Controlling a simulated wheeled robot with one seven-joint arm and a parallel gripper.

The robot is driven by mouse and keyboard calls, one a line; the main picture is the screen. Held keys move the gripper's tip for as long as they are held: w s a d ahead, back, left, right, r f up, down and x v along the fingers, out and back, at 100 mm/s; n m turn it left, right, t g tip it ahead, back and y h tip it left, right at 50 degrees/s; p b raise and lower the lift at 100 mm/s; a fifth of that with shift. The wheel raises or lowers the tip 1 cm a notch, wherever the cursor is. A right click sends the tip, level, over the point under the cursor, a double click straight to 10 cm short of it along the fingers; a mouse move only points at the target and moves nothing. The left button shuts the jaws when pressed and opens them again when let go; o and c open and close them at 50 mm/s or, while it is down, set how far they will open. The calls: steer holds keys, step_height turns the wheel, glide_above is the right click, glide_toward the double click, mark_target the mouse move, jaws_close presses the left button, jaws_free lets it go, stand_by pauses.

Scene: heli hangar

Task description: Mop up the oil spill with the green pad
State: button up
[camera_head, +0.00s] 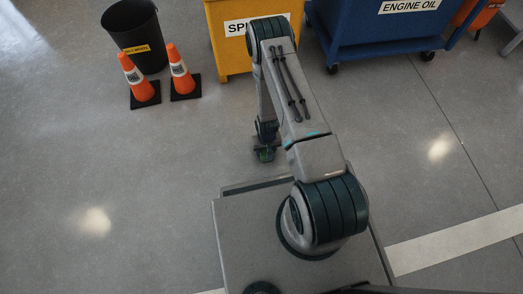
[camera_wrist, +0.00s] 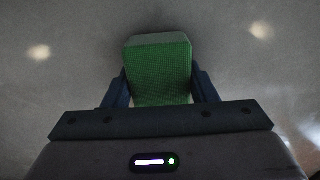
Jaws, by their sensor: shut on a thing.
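My gripper (camera_head: 265,153) is low over the floor in front of my base in the head view. In the wrist view my gripper (camera_wrist: 160,88) is shut on the green pad (camera_wrist: 160,72), with one dark finger on each side of it. The pad has a green textured face and a paler grey-green far edge. Only a small bit of green shows at the gripper in the head view, mostly hidden by the arm. I see no clear oil spill in either view; the floor under the pad looks plain grey.
Two orange cones (camera_head: 132,78) (camera_head: 181,72) stand by a black bin (camera_head: 136,38) at the upper left. A yellow spill cabinet (camera_head: 231,50) and a blue engine oil cart (camera_head: 372,35) stand at the back. The floor (camera_head: 110,170) at left is clear.

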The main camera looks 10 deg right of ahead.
steer(key=shift+d, duration=0.45)
steer(key=r, duration=0.1)
steer(key=r+p, duration=0.1)
steer(key=r, duration=0.1)
steer(key=shift+d, duration=0.35)
steer(key=shift+r+p, duration=2.15)
steer(key=shift+r, duration=0.55)
